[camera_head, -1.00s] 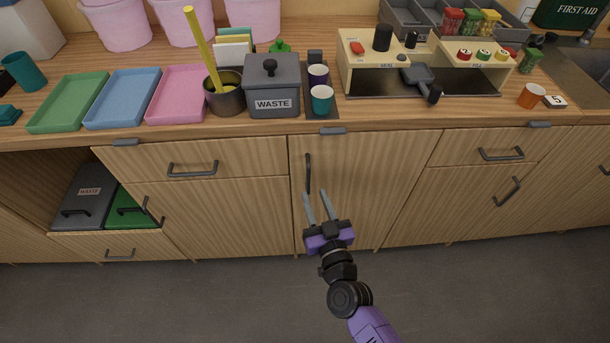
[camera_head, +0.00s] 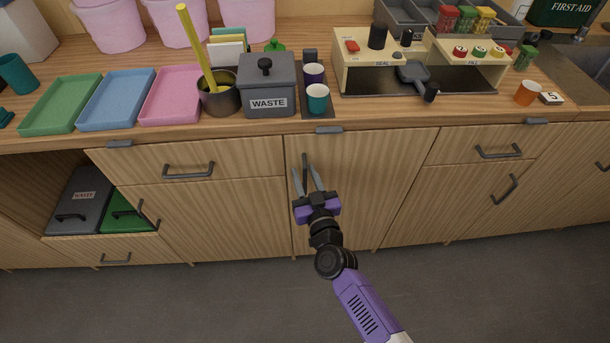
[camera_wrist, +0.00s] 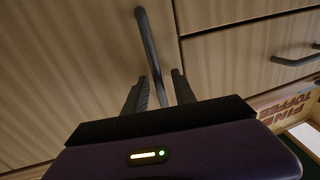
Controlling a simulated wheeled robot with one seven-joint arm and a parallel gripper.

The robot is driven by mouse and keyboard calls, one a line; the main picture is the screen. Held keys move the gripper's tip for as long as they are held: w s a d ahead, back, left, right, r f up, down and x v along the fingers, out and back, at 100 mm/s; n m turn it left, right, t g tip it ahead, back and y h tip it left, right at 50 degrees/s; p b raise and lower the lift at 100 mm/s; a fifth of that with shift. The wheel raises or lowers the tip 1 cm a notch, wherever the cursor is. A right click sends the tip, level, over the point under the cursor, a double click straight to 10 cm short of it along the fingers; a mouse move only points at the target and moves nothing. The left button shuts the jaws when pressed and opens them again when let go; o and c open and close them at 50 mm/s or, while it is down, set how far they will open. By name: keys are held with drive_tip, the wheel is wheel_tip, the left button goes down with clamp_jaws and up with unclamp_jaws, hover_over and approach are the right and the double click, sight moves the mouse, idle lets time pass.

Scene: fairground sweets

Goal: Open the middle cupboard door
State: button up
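The middle cupboard door (camera_head: 370,190) is a wooden panel below the counter and looks shut. Its dark vertical bar handle (camera_head: 305,165) is near the door's upper left edge; the handle also shows in the wrist view (camera_wrist: 149,45). My gripper (camera_head: 306,180) is in front of the door at the handle, with its two fingers apart. In the wrist view my gripper (camera_wrist: 158,88) has one finger on each side of the handle's near end. It is open, and I cannot tell whether either finger touches the bar.
A drawer with a bar handle (camera_head: 188,170) is left of the door. A drawer (camera_head: 498,152) and another cupboard handle (camera_head: 505,189) are to its right. The counter edge (camera_head: 230,132) overhangs above. The grey floor (camera_head: 200,300) in front is clear.

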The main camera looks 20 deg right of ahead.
drive_tip(key=shift+c, duration=0.2)
clamp_jaws()
idle(1.1)
